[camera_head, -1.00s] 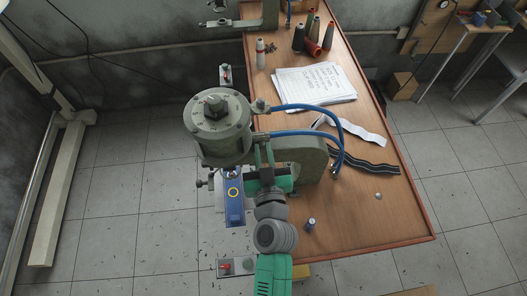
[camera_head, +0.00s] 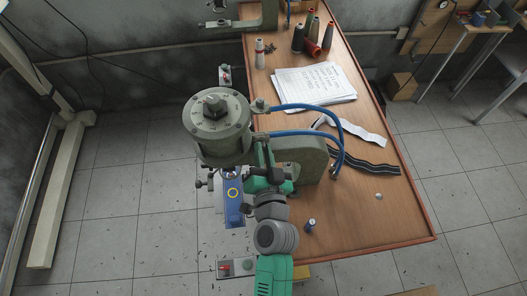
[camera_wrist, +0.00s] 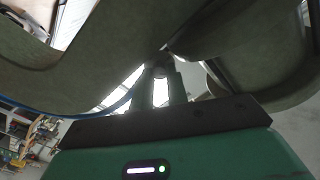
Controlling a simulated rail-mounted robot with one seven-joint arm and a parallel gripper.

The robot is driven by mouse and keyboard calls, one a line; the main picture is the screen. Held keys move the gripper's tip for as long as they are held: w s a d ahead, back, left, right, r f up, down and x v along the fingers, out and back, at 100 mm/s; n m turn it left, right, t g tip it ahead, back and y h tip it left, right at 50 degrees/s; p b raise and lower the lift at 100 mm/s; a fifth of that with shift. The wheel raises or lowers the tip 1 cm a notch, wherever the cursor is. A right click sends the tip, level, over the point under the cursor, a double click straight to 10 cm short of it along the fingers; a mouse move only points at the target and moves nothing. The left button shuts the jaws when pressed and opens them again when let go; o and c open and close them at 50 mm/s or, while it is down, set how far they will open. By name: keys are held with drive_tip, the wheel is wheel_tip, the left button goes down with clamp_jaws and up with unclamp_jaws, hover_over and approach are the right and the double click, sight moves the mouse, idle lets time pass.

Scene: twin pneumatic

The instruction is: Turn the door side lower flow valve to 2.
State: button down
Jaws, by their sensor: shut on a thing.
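The pneumatic press has a large grey-green cylinder (camera_head: 218,125) with a dial-like top and blue hoses on its right. My gripper is by the press body below the lower hose fitting; its fingers are mostly hidden in the head view. In the wrist view, my gripper (camera_wrist: 160,88) has its two narrow fingers closed on a small roundish part, the flow valve knob (camera_wrist: 160,71), under the dark press body (camera_wrist: 105,50). The knob's markings cannot be read, so its setting cannot be told.
The press frame (camera_head: 303,157) stands on the wooden table (camera_head: 385,215). Papers (camera_head: 315,83) and thread cones lie farther back.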

idle(0.3)
drive_tip(key=c, duration=1.6)
unclamp_jaws()
drive_tip(key=shift+c, duration=0.2)
drive_tip(key=s+d+b, duration=0.1)
drive_tip(key=s, duration=0.6)
drive_tip(key=shift+s, duration=0.35)
drive_tip(key=shift+d, duration=0.1)
